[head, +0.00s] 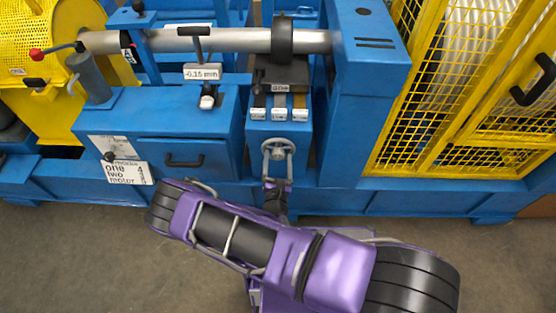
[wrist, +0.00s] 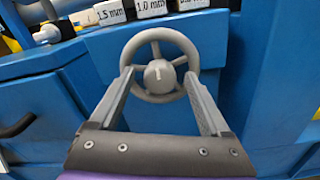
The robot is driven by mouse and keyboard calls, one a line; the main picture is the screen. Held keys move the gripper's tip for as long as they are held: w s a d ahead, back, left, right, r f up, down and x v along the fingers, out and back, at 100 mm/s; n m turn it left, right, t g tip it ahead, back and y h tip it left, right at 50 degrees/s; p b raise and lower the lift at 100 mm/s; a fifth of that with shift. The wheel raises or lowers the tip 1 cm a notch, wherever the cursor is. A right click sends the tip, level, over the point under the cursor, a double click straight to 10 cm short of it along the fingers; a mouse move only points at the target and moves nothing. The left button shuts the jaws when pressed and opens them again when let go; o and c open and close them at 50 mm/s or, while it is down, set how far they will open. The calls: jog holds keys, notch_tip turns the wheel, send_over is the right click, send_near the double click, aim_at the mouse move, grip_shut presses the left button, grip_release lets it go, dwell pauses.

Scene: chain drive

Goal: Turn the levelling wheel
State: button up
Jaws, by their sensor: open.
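The levelling wheel (head: 278,146) is a small grey handwheel with spokes on the front of the blue machine. My gripper (wrist: 159,76) is open, one finger on each side of the hub, the fingers overlapping the rim at left and right. I cannot tell if they touch it. In the head view my gripper (head: 276,160) is at the wheel's lower part, partly hidden by my wrist.
White blocks with thickness labels (wrist: 112,11) sit just above the wheel. A readout (head: 202,72) shows -0.15 mm. A drawer with a black handle (head: 184,161) is left of the wheel, and a yellow mesh guard (head: 430,110) is at right. Bare floor (head: 60,250) lies in front.

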grip_shut()
jog(key=shift+n, duration=0.4)
jog(key=n, duration=0.5)
jog(key=shift+a+n, duration=0.15)
jog(key=shift+n, duration=0.25)
jog(key=n, duration=0.6)
jog(key=shift+s+f, duration=0.1)
jog(key=shift+f, duration=0.05)
jog(key=n+b, duration=0.1)
jog(key=n, duration=0.5)
jog(key=shift+a+f+n, duration=0.1)
jog(key=shift+n, duration=0.2)
jog(key=n+b, duration=0.1)
jog(key=n, duration=0.4)
jog(key=shift+f+n, duration=0.1)
jog(key=shift+n, duration=0.3)
jog(key=shift+n, duration=0.3)
